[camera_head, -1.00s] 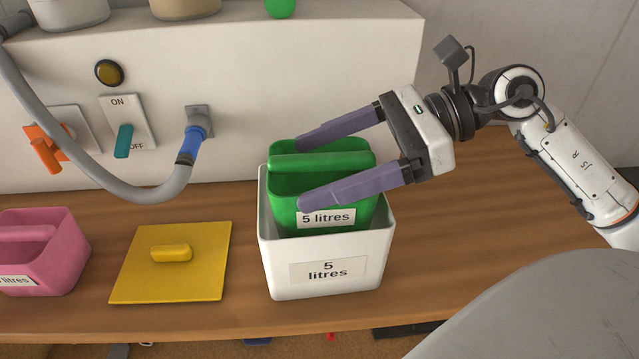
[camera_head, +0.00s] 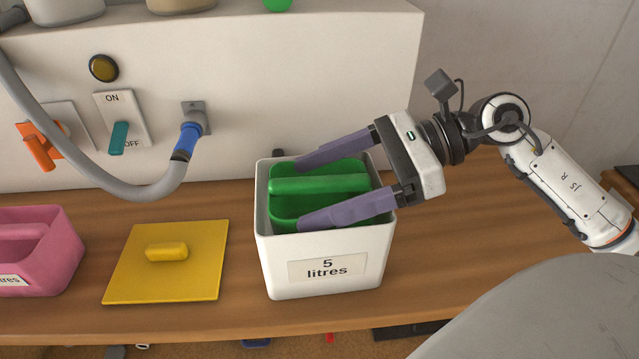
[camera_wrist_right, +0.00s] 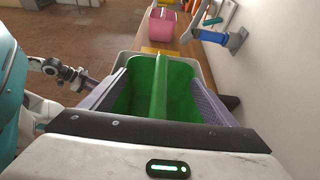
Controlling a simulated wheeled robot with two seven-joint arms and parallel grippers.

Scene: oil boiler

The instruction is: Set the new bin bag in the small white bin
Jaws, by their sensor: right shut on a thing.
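The new bin bag, a green box-like liner (camera_head: 318,185) with a bar across its top, sits mostly down inside the small white bin (camera_head: 325,268). The bin is labelled "5 litres" and stands upright on the wooden bench. My right gripper (camera_head: 322,188) is shut on the green liner, with one purple finger along each side of it. In the right wrist view, the liner (camera_wrist_right: 159,90) lies between both fingers, with the white bin's rim around it. The liner's lower part is hidden by the bin walls.
A yellow lid (camera_head: 168,262) with a knob lies left of the bin. A pink container (camera_head: 40,252) stands at the far left. Behind are a white boiler housing (camera_head: 310,95), a teal switch (camera_head: 119,138), an orange valve handle (camera_head: 38,147) and a grey hose (camera_head: 110,182).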

